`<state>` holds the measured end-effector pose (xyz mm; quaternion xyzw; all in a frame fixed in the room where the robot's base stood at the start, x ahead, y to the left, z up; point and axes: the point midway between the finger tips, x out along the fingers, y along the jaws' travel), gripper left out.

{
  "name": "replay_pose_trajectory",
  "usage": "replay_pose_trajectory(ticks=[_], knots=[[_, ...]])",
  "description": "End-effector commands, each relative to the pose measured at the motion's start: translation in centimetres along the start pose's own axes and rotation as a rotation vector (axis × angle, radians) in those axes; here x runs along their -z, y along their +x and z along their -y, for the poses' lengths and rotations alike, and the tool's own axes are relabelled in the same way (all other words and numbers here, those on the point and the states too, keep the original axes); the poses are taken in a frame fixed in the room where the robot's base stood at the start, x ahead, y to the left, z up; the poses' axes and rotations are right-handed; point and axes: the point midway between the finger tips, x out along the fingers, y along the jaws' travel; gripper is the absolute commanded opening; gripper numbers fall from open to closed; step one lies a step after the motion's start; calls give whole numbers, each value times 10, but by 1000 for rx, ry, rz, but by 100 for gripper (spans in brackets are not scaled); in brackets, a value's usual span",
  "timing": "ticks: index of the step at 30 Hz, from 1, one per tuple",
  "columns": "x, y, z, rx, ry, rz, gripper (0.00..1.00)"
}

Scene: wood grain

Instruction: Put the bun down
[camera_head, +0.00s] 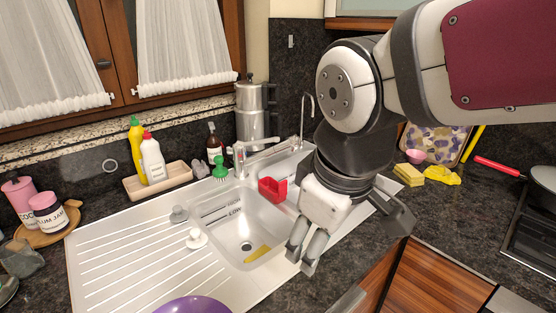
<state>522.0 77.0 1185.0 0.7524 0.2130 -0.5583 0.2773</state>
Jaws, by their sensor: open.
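My gripper (300,258) is open and points down over the front right rim of the white sink (120,250). Nothing shows between its fingers. A small, long yellow-tan piece (258,254) lies on the bottom of the sink bowl, to the left of my fingertips and apart from them. It may be the bun, but it is too small to tell. No other thing in view looks clearly like a bun.
A red container (272,189) sits at the sink's back right. A purple bowl (193,305) is at the front edge. Yellow sponges (438,173) and a pan (543,185) are at right. The drainboard is mostly clear.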

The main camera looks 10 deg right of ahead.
Motion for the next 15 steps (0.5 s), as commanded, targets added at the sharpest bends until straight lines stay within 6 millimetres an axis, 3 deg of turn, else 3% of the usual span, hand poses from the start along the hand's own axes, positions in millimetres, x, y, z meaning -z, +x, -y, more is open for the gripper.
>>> replay_pose_trajectory(ticks=[3, 6, 10, 15], knots=[[-40, -18, -18, -42, 295, -51, 62], [-66, -26, -23, -59, 490, -87, 62], [-85, -32, -25, -68, 649, -120, 62], [-93, -33, -25, -71, 714, -132, 62]])
